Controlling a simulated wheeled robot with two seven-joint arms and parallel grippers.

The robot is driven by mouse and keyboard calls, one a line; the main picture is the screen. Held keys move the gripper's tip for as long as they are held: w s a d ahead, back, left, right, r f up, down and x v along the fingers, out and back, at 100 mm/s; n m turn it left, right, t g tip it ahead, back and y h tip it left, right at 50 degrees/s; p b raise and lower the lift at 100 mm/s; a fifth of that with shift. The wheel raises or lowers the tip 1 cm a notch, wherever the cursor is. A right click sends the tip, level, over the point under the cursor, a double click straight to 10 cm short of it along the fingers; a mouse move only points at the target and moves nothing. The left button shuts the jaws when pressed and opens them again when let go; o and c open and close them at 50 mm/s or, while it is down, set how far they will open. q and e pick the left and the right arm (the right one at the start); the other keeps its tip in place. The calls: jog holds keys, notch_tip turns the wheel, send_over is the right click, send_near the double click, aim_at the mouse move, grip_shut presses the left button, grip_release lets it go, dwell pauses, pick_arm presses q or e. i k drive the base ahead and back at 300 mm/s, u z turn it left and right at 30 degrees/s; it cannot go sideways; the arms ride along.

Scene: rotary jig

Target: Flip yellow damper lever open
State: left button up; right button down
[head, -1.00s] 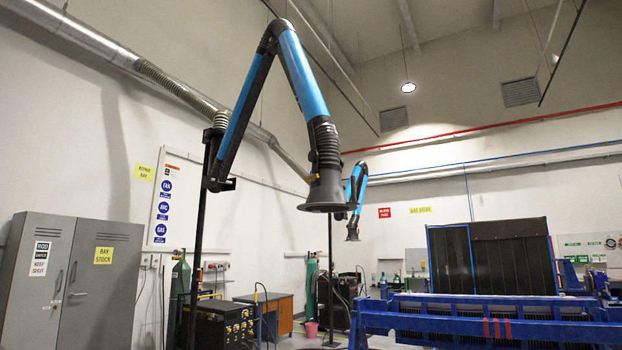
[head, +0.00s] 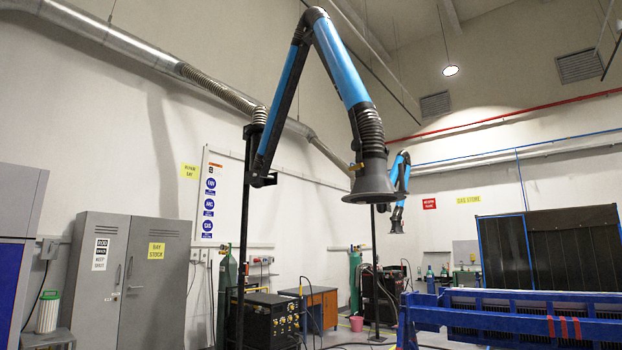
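The yellow damper lever (head: 356,167) is a small piece on the left side of the neck just above the dark extraction hood (head: 371,184). The hood hangs from a blue jointed extraction arm (head: 341,64) right of the picture's middle. The lever is too small to tell its exact angle. Neither of my grippers shows in the head view.
A blue steel frame (head: 510,318) stands at the lower right, below and beyond the hood. A black welding machine (head: 266,318) and a wooden desk (head: 318,305) stand below. Grey lockers (head: 120,280) stand at the left. A second extraction arm (head: 399,180) hangs behind.

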aim_at(355, 168)
jog(key=u, duration=0.75)
jog(key=i, duration=0.65)
jog(key=u, duration=0.6)
jog(key=i, duration=0.8)
jog(key=z, duration=0.15)
